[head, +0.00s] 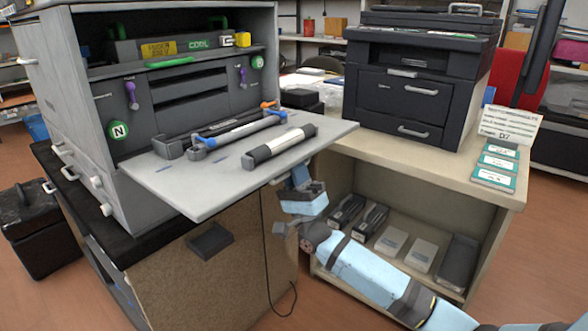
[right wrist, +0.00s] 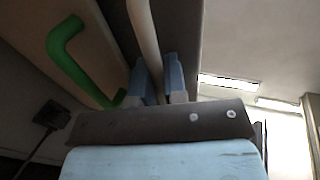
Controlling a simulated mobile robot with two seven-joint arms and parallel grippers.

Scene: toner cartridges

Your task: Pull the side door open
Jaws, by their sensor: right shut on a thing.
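A large grey printer (head: 95,90) stands at the left in the head view, its interior exposed. Its side door (head: 190,200) is folded down to a roughly level, pale panel, with cartridges lying on it. My right gripper (head: 298,178) is at the door's right edge, reaching up from below; the door partly hides the fingertips. In the right wrist view, the blue fingers of my right gripper (right wrist: 157,84) are closed around a pale strip (right wrist: 145,35), which looks like the door's edge. My left gripper is not in view.
A white-and-black cartridge (head: 278,147) and a blue-ended cartridge (head: 235,130) lie on the lowered door. A dark printer (head: 410,90) stands on the beige counter (head: 460,165) at right. Cartridges and boxes sit on the shelf below. A black cable (head: 267,240) hangs near my right gripper.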

